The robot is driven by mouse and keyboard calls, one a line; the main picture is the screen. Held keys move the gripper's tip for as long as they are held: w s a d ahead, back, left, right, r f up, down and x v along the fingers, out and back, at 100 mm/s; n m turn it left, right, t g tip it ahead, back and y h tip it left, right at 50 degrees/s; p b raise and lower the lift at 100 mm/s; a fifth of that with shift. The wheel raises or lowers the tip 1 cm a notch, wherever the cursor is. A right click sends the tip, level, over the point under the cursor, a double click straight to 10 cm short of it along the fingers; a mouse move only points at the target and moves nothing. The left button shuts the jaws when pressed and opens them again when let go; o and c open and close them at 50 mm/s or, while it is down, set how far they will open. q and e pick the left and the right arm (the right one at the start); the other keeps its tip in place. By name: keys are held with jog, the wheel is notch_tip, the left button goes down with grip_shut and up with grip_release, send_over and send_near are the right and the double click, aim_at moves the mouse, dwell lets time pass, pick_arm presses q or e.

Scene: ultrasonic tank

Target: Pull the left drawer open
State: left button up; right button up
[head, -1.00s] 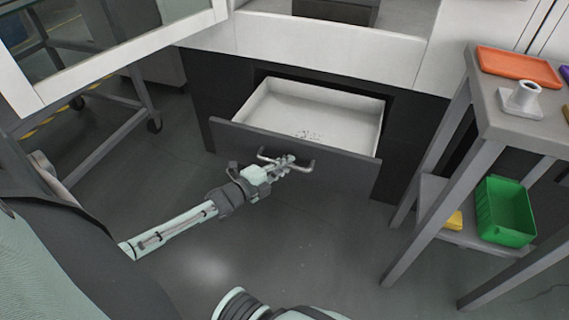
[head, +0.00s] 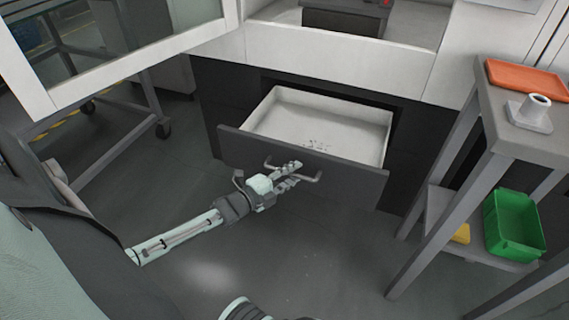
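The left drawer (head: 350,172) stands well out of the dark cabinet, with a dark front and a white inside (head: 330,120) that looks mostly empty. My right gripper is not in view.
A grey shelf stand (head: 482,100) is to the right, bearing an orange tray (head: 525,75), a white fitting (head: 530,112) and, lower, a green bin (head: 513,225). A wheeled frame (head: 110,145) is at left. The floor before the drawer is clear.

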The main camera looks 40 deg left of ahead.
pick_arm(q)
jog(key=v, duration=1.1)
jog(key=shift+s, duration=0.35)
jog(key=shift+a, duration=0.1)
jog(key=s+d+f+n+g+y, duration=0.2)
jog(key=s+f+n+g, duration=0.1)
jog(key=f+n, duration=0.25)
jog(key=s+d+f+n+g+y, duration=0.2)
jog(key=f+n+g, duration=0.2)
jog(key=f+n, duration=0.15)
jog(key=s+d+f+n+g, duration=0.2)
jog(key=s+d+n+g, duration=0.3)
jog(key=s, duration=0.4)
jog(key=shift+d+f+n+g, duration=0.15)
jog(key=shift+d+n+g, duration=0.2)
jog(key=shift+n, duration=0.35)
